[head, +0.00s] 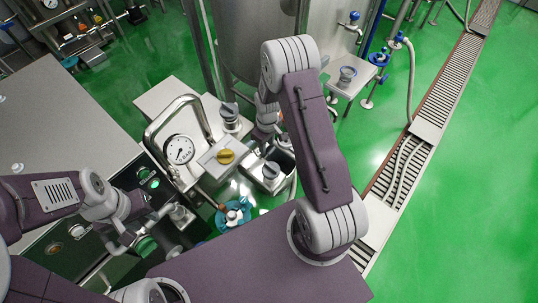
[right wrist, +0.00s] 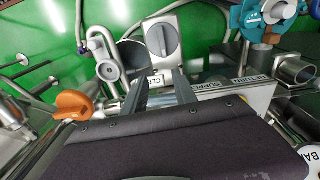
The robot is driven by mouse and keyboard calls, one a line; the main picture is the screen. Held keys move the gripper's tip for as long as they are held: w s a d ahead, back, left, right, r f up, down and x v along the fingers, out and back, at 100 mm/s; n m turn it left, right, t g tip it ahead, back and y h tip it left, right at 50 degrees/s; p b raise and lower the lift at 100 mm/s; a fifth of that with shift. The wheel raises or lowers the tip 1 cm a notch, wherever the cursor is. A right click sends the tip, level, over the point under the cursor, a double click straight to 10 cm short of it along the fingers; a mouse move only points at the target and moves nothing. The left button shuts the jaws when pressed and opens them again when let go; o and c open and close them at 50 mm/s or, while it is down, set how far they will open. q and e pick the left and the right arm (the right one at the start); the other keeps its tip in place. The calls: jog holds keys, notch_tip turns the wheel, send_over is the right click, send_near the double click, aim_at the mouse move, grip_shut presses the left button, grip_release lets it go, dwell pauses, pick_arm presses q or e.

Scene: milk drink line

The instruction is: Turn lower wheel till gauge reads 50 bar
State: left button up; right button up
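A round white pressure gauge (head: 180,149) stands in the head view inside a bent steel pipe loop. Its needle is too small to read. Only its edge with "BA" lettering shows in the right wrist view (right wrist: 311,150). A teal-blue wheel (head: 232,215) sits low, below the gauge and to its right; a teal wheel-like part also shows at the top right of the right wrist view (right wrist: 262,18). My right gripper (right wrist: 160,84) has its two grey fingers apart with nothing held, and the wheel is off to their right. My left gripper (head: 122,240) is left of the wheel; its fingers are unclear.
A grey knob (right wrist: 160,38) is beyond my right fingers. Pipes crowd this area. A steel cabinet (head: 70,120) stands left; green floor is open at right.

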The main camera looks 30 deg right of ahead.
aim_at(271, 166)
jog(key=shift+g, duration=0.4)
jog(key=s+f, duration=0.3)
jog(key=shift+d, duration=0.3)
jog(key=shift+s+a+f, duration=0.2)
notch_tip(271, 166, down, 8)
jog(key=shift+w+d+f+p, duration=0.1)
jog(key=shift+w+f+p, duration=0.05)
jog(key=shift+p, duration=0.15)
grip_shut()
